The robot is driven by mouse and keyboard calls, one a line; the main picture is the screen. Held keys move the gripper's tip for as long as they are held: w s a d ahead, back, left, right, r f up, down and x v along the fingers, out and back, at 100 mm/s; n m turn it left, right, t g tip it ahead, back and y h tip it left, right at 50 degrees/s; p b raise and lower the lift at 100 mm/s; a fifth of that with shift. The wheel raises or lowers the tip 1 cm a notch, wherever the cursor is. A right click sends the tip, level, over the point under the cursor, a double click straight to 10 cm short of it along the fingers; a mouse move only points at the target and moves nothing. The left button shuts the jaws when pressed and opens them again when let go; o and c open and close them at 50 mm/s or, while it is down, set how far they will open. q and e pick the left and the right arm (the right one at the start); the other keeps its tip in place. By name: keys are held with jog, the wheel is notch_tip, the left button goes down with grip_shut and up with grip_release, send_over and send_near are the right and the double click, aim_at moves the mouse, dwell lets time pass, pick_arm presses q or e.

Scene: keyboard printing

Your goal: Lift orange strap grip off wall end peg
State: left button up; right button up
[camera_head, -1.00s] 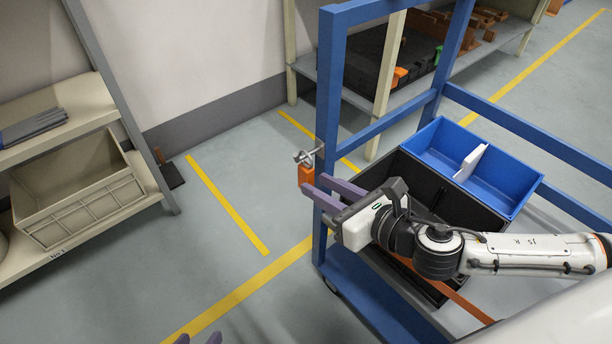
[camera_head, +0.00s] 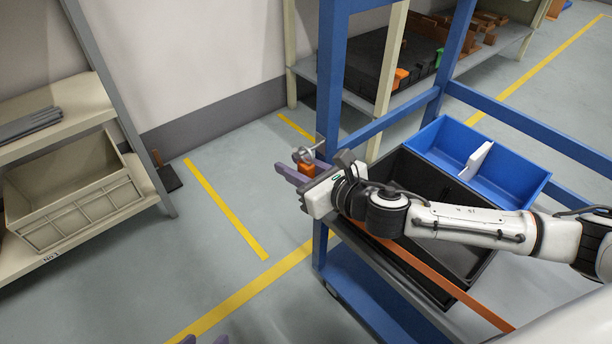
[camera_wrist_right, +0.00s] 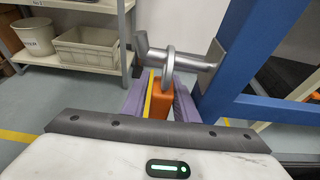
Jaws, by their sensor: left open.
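The orange strap grip (camera_head: 307,169) hangs by a metal ring (camera_wrist_right: 169,68) on the metal peg (camera_wrist_right: 190,60) at the blue cart post. My right gripper (camera_head: 288,171) has come in from the right, with its purple fingers on either side of the grip. In the right wrist view the orange grip (camera_wrist_right: 161,103) lies between the fingers, closer to the right one, with a gap at the left finger. The ring is still around the peg. My left gripper (camera_head: 205,340) shows only its two separated purple fingertips at the bottom edge.
The blue cart post (camera_head: 330,110) stands right beside the peg. The cart holds a black bin (camera_head: 468,262) and a blue bin (camera_head: 520,185). An orange strap (camera_head: 430,272) runs along the cart.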

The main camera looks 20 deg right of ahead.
jog(key=shift+c, duration=0.6)
grip_shut()
